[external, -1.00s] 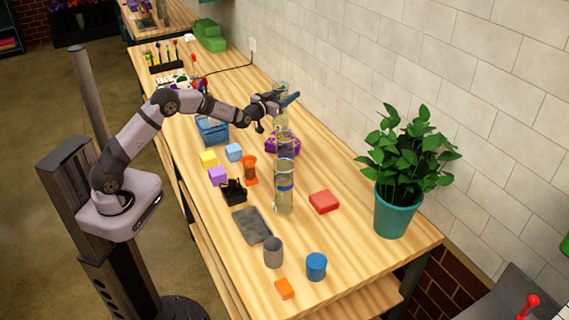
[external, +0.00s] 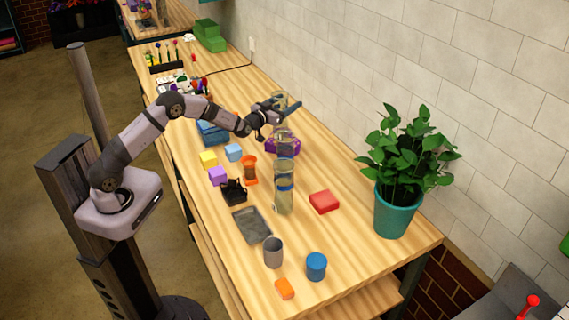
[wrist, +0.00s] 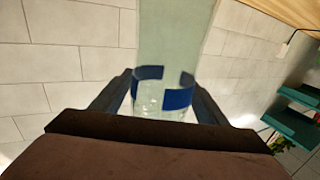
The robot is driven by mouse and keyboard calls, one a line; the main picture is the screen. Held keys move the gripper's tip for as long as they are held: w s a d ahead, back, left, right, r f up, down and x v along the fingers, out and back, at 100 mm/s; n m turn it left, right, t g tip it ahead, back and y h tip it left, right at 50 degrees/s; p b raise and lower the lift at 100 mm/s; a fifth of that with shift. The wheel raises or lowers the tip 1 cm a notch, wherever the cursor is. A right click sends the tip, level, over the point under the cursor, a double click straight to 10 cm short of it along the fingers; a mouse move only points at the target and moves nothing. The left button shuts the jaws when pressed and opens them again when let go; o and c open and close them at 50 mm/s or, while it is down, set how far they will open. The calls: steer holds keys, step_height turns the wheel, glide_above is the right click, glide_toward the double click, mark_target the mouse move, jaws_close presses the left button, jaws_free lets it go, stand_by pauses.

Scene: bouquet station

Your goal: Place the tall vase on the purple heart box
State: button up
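A clear tall vase (external: 280,125) is upright between the fingers of my gripper (external: 279,107). In the wrist view the vase (wrist: 163,45) shows as clear glass with a blue band, and a finger of my gripper (wrist: 165,97) is against each side. The purple heart box (external: 270,147) is directly below the vase on the table. The vase's base overlaps the box in the external view; I cannot tell whether it touches the box top. The box is hidden in the wrist view.
A second clear vase with a blue band (external: 285,188) stands just in front of the purple box. A blue crate (external: 211,132), an orange hourglass-shaped item (external: 250,170) and a red box (external: 324,201) are nearby. A potted plant (external: 392,209) stands at the right. The tiled wall is close behind.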

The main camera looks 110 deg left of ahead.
steer(key=shift+r, duration=0.15)
steer(key=b+v, duration=0.5)
steer(key=v, duration=0.7)
stand_by(0.3)
stand_by(0.3)
